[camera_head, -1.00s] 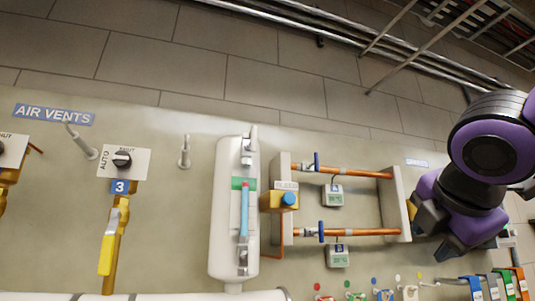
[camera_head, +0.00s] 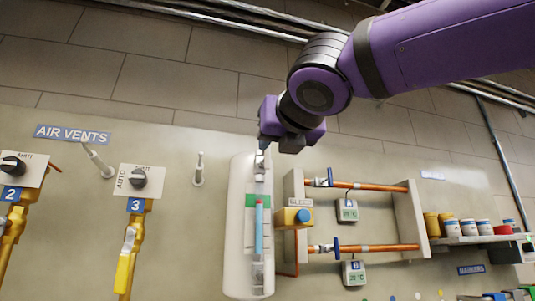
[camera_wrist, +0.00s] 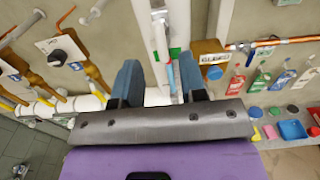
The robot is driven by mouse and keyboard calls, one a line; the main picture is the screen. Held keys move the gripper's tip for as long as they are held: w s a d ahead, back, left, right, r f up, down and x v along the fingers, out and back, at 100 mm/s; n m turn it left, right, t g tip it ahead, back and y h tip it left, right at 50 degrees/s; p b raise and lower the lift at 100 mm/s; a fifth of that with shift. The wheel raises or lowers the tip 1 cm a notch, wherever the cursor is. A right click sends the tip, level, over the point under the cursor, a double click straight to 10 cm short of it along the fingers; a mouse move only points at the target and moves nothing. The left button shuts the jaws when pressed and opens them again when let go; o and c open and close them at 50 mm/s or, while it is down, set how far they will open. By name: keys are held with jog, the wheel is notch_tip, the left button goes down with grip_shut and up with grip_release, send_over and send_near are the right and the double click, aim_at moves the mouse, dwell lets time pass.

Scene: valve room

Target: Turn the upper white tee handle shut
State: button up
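A white column (camera_head: 238,225) on the wall carries a sight glass with a blue tube (camera_head: 259,232) and a green patch behind it. The upper white tee handle (camera_head: 259,162) is at the top of this glass, partly hidden by my gripper (camera_head: 278,143). A similar lower fitting (camera_head: 257,272) is at the glass's bottom. I cannot tell whether a finger touches the handle.
A yellow box with a blue knob (camera_head: 303,216) and copper pipes (camera_head: 370,187) are close right of the column. White levers (camera_head: 198,170) stand out from the wall to the left. A shelf with several cans (camera_head: 470,240) is farther right.

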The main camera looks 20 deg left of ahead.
aim_at(268, 153)
jog(key=x, duration=0.6)
jog(key=shift+w+a, duration=0.1)
jog(key=shift+w, duration=0.1)
grip_shut()
